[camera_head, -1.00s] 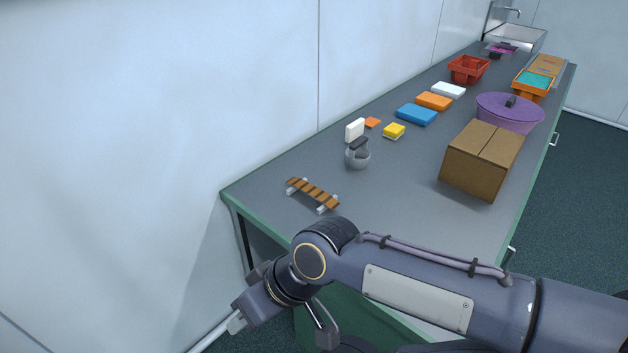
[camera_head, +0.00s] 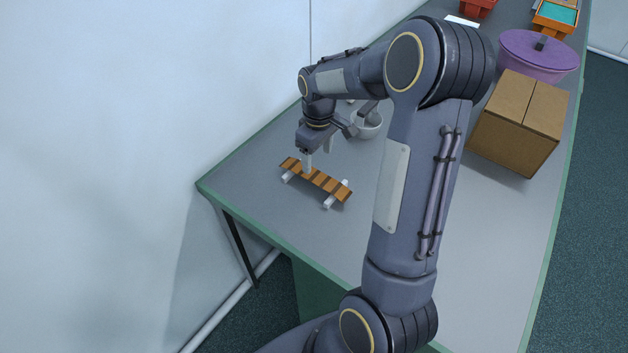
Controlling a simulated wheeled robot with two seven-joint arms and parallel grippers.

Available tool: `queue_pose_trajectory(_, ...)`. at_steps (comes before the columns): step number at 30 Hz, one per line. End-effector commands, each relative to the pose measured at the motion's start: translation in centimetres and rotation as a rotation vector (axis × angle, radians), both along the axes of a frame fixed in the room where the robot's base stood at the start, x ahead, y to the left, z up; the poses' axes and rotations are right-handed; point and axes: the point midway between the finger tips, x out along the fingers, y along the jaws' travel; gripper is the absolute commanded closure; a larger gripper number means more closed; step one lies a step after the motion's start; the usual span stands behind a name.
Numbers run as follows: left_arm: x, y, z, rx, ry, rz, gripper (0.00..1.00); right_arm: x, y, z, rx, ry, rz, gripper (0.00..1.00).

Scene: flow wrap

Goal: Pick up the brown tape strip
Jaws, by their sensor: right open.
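A long brown strip (camera_head: 326,182) with darker cross bands rests on small white supports near the left end of the table. I cannot tell whether the bands are separate tape pieces. My right gripper (camera_head: 318,157) points down just above the strip, toward its left half. Its pale fingers are apart and nothing shows between them. One fingertip overlaps the strip in the picture; I cannot tell whether it touches. My left gripper is not in view.
A grey round bowl-like object (camera_head: 368,126) stands behind my right gripper. A cardboard box (camera_head: 518,125) and a purple lidded pot (camera_head: 540,55) are at the right. The table (camera_head: 270,215) is clear around the strip. A wall runs along the left.

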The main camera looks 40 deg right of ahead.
Motion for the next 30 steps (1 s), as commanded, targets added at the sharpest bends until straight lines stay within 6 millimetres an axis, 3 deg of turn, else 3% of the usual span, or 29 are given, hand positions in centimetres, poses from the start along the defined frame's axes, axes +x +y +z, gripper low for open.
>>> queue_pose_trajectory(19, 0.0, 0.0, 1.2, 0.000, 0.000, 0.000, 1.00, 0.4, -0.5, -8.0, -0.009, 0.015, 0.012, 0.33)
queue_pose_trajectory(28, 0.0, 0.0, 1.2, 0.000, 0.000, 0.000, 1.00, 0.4, -0.5, -8.5, -0.009, 0.011, 0.011, 0.33)
queue_pose_trajectory(30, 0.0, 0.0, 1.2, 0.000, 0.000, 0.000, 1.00, 0.4, -0.5, -8.5, -0.009, 0.011, 0.012, 0.42)
